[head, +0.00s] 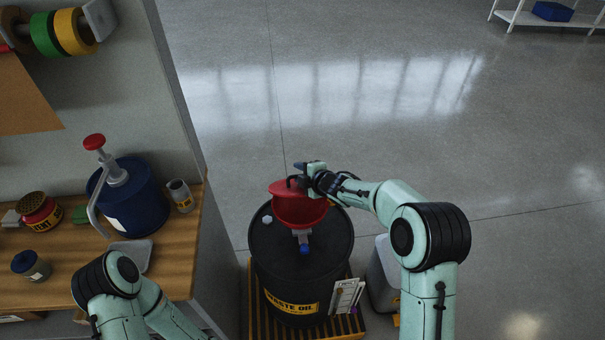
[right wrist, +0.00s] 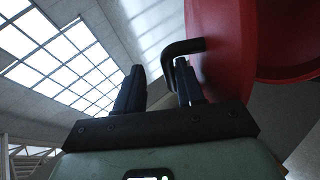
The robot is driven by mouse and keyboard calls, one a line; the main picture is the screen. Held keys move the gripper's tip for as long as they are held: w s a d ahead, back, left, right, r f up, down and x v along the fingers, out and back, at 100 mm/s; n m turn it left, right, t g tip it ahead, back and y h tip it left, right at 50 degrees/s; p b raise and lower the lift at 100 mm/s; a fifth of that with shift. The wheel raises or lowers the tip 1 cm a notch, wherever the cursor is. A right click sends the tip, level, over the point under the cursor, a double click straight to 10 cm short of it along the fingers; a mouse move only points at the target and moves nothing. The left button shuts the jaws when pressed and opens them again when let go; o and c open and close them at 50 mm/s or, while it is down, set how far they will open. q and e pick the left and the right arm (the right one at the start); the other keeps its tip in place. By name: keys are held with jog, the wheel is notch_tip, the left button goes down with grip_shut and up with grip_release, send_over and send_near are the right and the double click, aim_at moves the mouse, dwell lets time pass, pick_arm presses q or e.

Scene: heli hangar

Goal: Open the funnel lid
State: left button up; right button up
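The red funnel (head: 300,212) stands on top of a black waste oil drum (head: 322,250). Its red lid (head: 287,188) is at the funnel's top, and its angle is hard to judge from the head view. In the right wrist view the lid (right wrist: 217,60) fills the upper right, with a bent black handle (right wrist: 185,47) on its face. My right gripper (head: 303,178) is at the lid's handle. Its fingers (right wrist: 159,88) are apart, with the handle's bar between them and one finger between bar and lid. My left gripper is out of view; only the left arm shows.
A wooden bench (head: 185,235) on the left holds a blue pump canister (head: 135,200), a grey can (head: 180,194) and a red tin (head: 39,212). A clipboard (head: 345,296) leans by the drum, and a grey jerrycan (head: 383,275) stands right of it.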

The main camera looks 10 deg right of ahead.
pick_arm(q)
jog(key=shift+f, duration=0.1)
pick_arm(e)
jog(key=shift+r, duration=0.1)
jog(key=shift+s+d+r, duration=0.1)
jog(key=shift+s+d, duration=0.15)
jog(key=shift+s, duration=0.05)
jog(key=b+v, duration=0.1)
jog(key=v, duration=0.4)
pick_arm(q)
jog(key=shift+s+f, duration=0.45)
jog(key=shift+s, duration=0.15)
pick_arm(e)
jog(key=v, duration=0.7)
jog(key=shift+s+r, duration=0.2)
jog(key=shift+s, duration=0.05)
